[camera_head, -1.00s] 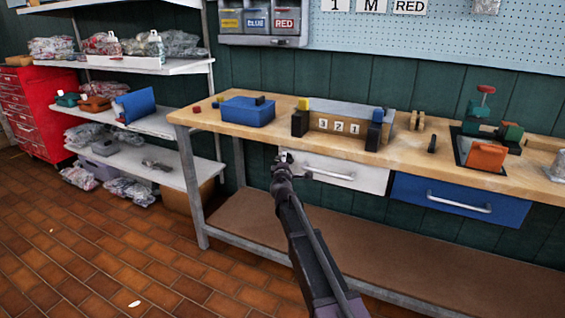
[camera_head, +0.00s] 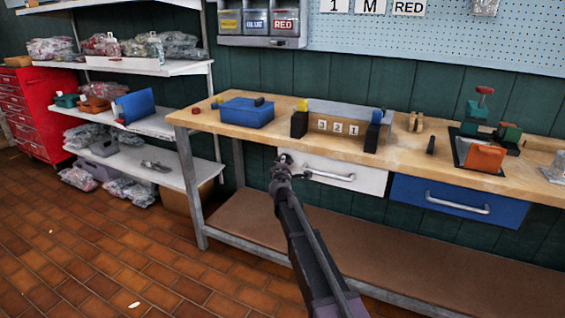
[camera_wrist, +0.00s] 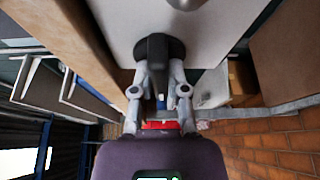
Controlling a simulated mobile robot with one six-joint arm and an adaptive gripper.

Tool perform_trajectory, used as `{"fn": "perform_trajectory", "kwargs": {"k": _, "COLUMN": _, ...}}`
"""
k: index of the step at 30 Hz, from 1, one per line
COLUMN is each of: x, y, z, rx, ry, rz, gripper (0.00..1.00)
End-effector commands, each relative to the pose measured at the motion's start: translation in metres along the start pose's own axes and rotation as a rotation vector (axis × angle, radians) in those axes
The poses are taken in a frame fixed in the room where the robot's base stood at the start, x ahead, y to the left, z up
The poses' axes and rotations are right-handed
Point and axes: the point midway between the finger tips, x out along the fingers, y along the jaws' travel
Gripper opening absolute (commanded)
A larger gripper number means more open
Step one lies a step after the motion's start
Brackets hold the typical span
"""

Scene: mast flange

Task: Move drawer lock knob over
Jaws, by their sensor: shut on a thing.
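The drawer lock knob (camera_wrist: 158,47) is black, with a round base and a bar-shaped grip. It sits on the white drawer's front (camera_wrist: 210,40) in the wrist view. My gripper (camera_wrist: 159,84) has one finger on each side of the knob's bar and is shut on it. In the head view, my gripper (camera_head: 284,160) is at the left end of the white drawer (camera_head: 318,178), below the bench top. There the gripper largely hides the knob. The drawer looks shut.
The white drawer's handle (camera_head: 330,175) is right of my gripper. A blue drawer (camera_head: 460,199) is further right. The wooden bench top (camera_head: 270,141) overhangs above, holding a blue bin (camera_head: 246,113) and several fixtures. A bench leg (camera_head: 192,190) stands to the left.

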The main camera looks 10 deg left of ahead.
Motion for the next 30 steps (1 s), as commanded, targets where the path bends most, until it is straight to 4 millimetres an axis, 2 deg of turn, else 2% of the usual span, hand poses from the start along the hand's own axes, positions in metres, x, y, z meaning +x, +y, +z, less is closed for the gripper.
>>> {"fn": "perform_trajectory", "kwargs": {"k": 30, "x": 0.0008, "y": 0.0032, "z": 0.0004, "rx": -0.479, "ry": -0.001, "rz": -0.199, "gripper": 0.00}}
